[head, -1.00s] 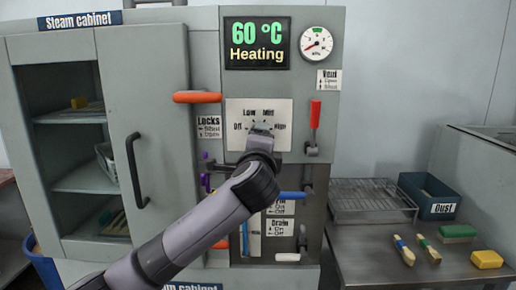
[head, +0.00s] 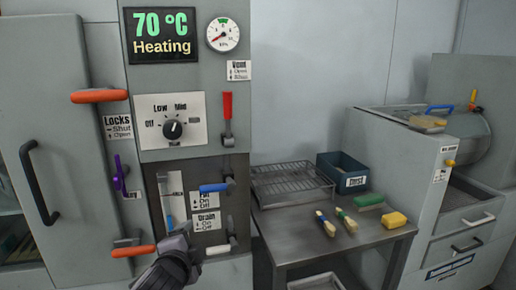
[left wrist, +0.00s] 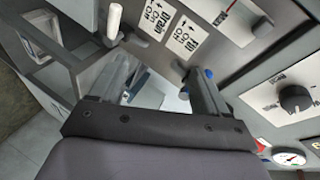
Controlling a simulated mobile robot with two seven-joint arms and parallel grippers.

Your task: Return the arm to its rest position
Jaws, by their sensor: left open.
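The display (head: 160,35) reads 70 °C, Heating. My right gripper is not in view.
Blue (head: 216,187), white (head: 218,248) and red (head: 227,106) levers stick out near the arm. A side table (head: 285,224) at right holds a wire rack (head: 290,181), a dark blue bin (head: 343,172), brushes and a yellow block (head: 394,220).

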